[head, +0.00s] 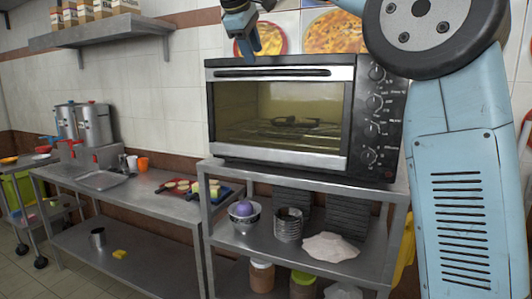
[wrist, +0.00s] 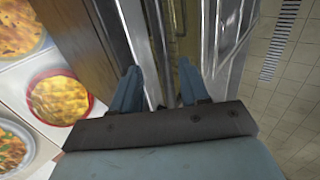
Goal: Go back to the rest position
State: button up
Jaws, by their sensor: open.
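My gripper (head: 250,48) hangs at the top of the head view, pointing down by the upper left edge of the black and steel oven (head: 210,105). In the wrist view my gripper (wrist: 158,88) shows two blue fingers spread apart with nothing between them. The oven's metal front edge (wrist: 212,40) runs close beyond the fingers; I cannot tell whether they touch it. The oven door is shut, and a rack shows dimly through the glass. Two steel stockpots (head: 96,124) stand far off on the left.
A steel counter (head: 150,195) with a tray (head: 102,180) and cutting boards lies to the left. A wall shelf (head: 115,30) carries boxes. Pizza pictures (wrist: 58,97) cover the wall.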

aim_at(261, 73)
jog(key=x, duration=0.8)
jog(key=shift+f, duration=0.15)
jog(key=shift+d, duration=0.1)
